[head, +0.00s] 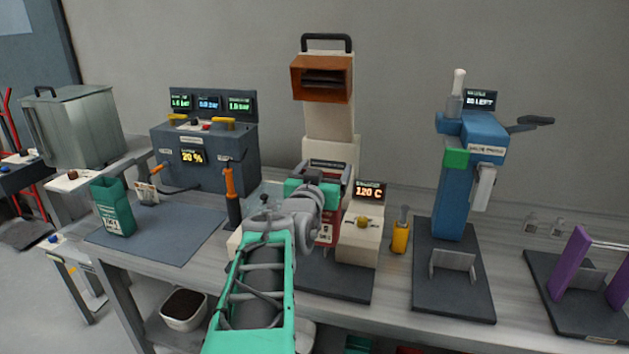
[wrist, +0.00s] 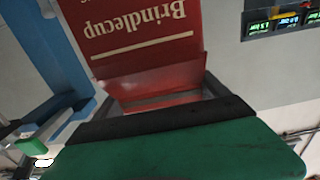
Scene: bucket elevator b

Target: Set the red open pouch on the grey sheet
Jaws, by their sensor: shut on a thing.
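The red pouch (head: 326,234) with white lettering is partly hidden behind my arm in the head view. In the wrist view the red pouch (wrist: 145,35) is large, its "Brindlecup" lettering upside down. My gripper (wrist: 160,98) is shut on it; the grip also shows in the head view (head: 322,180), near the centre of the bench, in front of the tall cream machine. The pouch's opening cannot be made out clearly. The grey sheet (head: 185,240) lies flat on the bench at the left, apart from the pouch. A green pouch (head: 112,210) stands on its left part.
A dark control box (head: 205,150) with an orange-handled tool stands behind the sheet. The cream machine (head: 325,120) and a 120 C box (head: 362,235) are near my gripper. A blue press (head: 455,190) stands right. The sheet's middle and front are clear.

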